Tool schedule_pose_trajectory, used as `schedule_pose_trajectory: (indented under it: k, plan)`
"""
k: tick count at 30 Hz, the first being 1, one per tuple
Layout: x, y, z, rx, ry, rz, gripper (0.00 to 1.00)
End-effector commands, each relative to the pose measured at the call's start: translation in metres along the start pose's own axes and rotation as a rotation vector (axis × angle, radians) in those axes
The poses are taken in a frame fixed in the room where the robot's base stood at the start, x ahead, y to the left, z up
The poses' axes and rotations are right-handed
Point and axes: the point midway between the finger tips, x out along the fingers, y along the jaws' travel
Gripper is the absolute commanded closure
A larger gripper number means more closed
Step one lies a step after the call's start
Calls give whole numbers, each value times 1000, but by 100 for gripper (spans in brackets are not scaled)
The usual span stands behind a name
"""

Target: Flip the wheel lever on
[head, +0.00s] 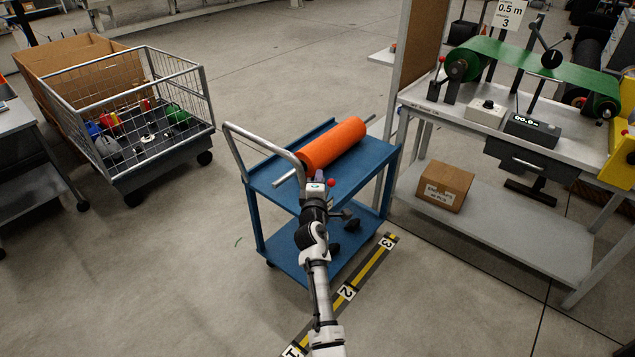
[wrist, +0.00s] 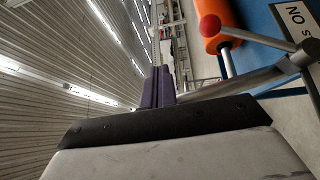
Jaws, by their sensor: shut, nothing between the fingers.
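A small lever with a round red knob (head: 331,183) shows just right of my gripper, near the handle end of the blue cart. In the wrist view the red knob (wrist: 209,25) sits on a thin grey rod that runs right to a metal joint beside a white label (wrist: 297,18) with black letters. My gripper (head: 318,178) is over the cart's near end. Its purple fingers (wrist: 157,88) are shut together with nothing between them, apart from the knob and to its left in the wrist view. My arm hides the lever's base in the head view.
The blue cart (head: 275,178) has a bent grey handle (head: 262,143) and carries an orange roll (head: 335,143). A bench (head: 420,95) with a green belt (head: 520,58) and another red-knobbed lever (head: 441,60) stands right. A wire cage trolley (head: 165,150) stands left; floor between is clear.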

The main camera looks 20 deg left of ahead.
Motion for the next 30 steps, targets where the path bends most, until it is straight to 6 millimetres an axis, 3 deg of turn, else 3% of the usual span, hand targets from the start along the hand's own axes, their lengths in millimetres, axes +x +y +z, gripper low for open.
schedule_pose_trajectory:
  k: [6, 12, 30]
  plan:
    - [-38, 26, 8, 3, -4, -1, 100]
    - [-60, 42, 11, 2, -2, 0, 100]
    - [-68, 48, 12, 1, -2, -1, 100]
